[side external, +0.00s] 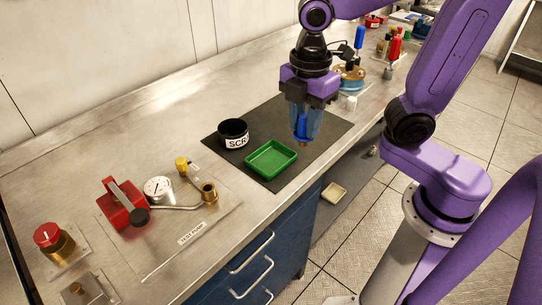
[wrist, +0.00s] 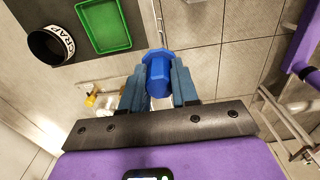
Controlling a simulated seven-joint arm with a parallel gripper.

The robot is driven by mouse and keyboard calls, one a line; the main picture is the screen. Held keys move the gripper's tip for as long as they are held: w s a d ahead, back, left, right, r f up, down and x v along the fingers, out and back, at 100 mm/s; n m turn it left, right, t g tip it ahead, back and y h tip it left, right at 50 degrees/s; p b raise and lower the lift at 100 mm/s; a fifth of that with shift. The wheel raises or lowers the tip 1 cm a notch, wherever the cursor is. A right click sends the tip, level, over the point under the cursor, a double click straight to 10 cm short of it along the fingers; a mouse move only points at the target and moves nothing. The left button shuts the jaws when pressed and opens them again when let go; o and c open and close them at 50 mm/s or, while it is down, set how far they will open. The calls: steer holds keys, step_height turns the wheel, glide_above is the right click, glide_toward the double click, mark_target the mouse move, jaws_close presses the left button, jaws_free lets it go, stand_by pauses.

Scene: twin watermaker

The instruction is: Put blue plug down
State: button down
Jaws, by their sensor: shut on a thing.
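The blue plug (wrist: 158,72) is held between the two fingers of my gripper (wrist: 158,90) in the wrist view. In the side external view my gripper (side external: 303,122) points down over the dark mat's right part, with the blue plug (side external: 302,128) between its fingers. A brass-coloured tip shows below the blue part. The plug appears roughly upright and above the mat; the exact gap is hard to tell. The green tray (side external: 271,160) lies left of and nearer than my gripper and looks empty. It also shows in the wrist view (wrist: 104,27).
A black scrap cup (side external: 233,134) stands left of the tray on the dark mat (side external: 325,131). A test pump (side external: 124,204) with a gauge is further left. Brass fittings (side external: 348,75) and several bottles stand behind my gripper. The counter's front edge is close on the right.

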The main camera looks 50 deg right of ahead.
steer(key=s+d, duration=0.2)
steer(key=d, duration=0.3)
glide_toward(271, 161)
steer(key=shift+s, duration=0.25)
steer(key=shift+w+f, duration=0.15)
steer(key=shift+f, duration=1.65)
steer(key=shift+f, duration=0.15)
steer(key=c, duration=0.8)
jaws_free()
steer(key=shift+c, duration=0.2)
